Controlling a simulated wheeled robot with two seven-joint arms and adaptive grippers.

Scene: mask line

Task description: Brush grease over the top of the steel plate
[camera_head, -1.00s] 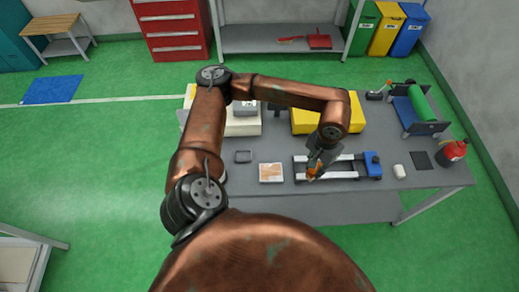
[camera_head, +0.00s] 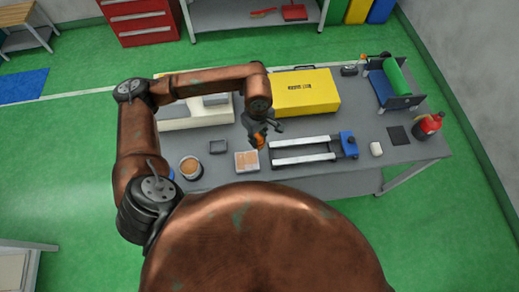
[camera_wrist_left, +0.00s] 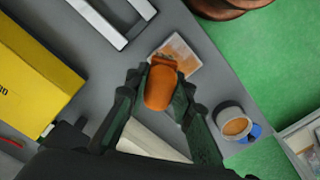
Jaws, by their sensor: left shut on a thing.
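The small square plate (camera_head: 246,163) lies flat on the grey bench and looks pale with a peach, patchy top. It also shows in the left wrist view (camera_wrist_left: 187,56). My left gripper (camera_head: 261,137) is shut on an orange-handled brush (camera_wrist_left: 160,88), just at the plate's far right corner. The brush's front end overlaps the plate's edge in the wrist view; I cannot tell whether it touches. An open can (camera_head: 190,167) with brown-orange contents, likely the grease, stands left of the plate; it also shows in the wrist view (camera_wrist_left: 235,122). My right gripper is out of view.
A rail frame with a blue end block (camera_head: 348,144) lies right of the plate. A yellow case (camera_head: 306,92) stands at the back. A white block (camera_head: 376,149) and red bottle (camera_head: 428,125) are farther right.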

